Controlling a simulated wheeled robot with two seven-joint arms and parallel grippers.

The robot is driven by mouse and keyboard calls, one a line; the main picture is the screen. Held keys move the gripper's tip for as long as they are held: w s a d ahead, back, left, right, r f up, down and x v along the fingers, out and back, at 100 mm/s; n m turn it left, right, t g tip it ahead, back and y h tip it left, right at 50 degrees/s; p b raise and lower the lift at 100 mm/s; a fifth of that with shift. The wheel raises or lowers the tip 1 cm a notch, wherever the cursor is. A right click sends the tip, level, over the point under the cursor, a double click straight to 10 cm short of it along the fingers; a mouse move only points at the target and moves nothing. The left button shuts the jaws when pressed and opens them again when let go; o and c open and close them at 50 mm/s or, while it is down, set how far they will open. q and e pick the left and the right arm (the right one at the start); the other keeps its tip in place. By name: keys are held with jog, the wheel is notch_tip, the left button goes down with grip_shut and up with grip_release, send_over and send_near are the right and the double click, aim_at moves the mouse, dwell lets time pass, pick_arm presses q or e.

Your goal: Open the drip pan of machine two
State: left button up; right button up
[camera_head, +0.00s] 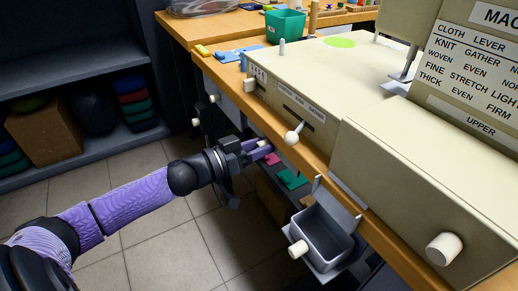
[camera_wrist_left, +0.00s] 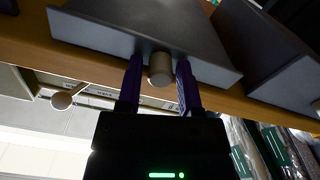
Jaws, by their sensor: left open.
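My left gripper (camera_head: 258,148) is just under the front edge of the bench, below the beige machine (camera_head: 322,75). Its two purple fingers are apart. In the left wrist view, a pale round knob (camera_wrist_left: 161,70) on the front of a grey pan (camera_wrist_left: 145,32) sits between the fingers (camera_wrist_left: 158,82); I cannot tell whether they touch it. In the head view this pan is mostly hidden by my gripper and the bench edge. Which machine is number two cannot be read. My right gripper is not in view.
A grey open-topped pan (camera_head: 325,236) with a white knob (camera_head: 297,249) hangs right of my gripper under the bench. A white-knobbed lever (camera_head: 293,137) sticks out above. More knobs (camera_head: 195,122) are at left. The tiled floor (camera_head: 150,215) is clear.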

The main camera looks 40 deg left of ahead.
pick_arm(q)
grip_shut()
dwell(1.4)
